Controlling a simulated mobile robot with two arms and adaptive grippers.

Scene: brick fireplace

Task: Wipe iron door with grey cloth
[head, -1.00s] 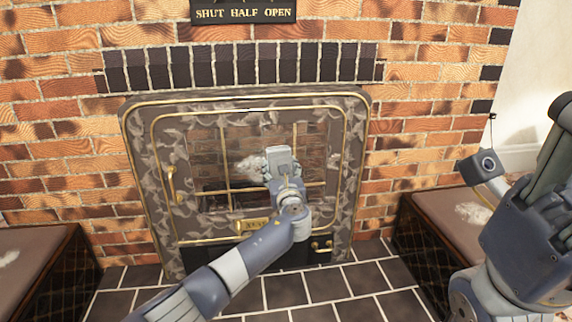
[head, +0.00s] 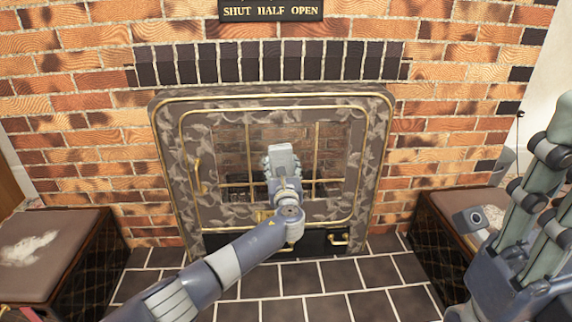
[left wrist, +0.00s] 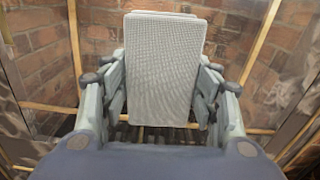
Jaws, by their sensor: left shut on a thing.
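The iron door (head: 204,135) is a mottled grey-brown fireplace door with gold trim and a barred glass pane, closed in the brick wall in the head view. My left gripper (head: 283,172) is in front of the pane, shut on the grey cloth (head: 284,157). The cloth is a flat, folded rectangle, held upright; it also shows large in the left wrist view (left wrist: 162,70) between the fingers. Whether it touches the glass I cannot tell. My right gripper (head: 545,165) is at the right edge, away from the door, partly cut off.
A low padded box seat (head: 60,275) with a whitish patch stands at the left; another (head: 432,215) stands at the right. The dark tiled floor (head: 330,305) between the seats is clear.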

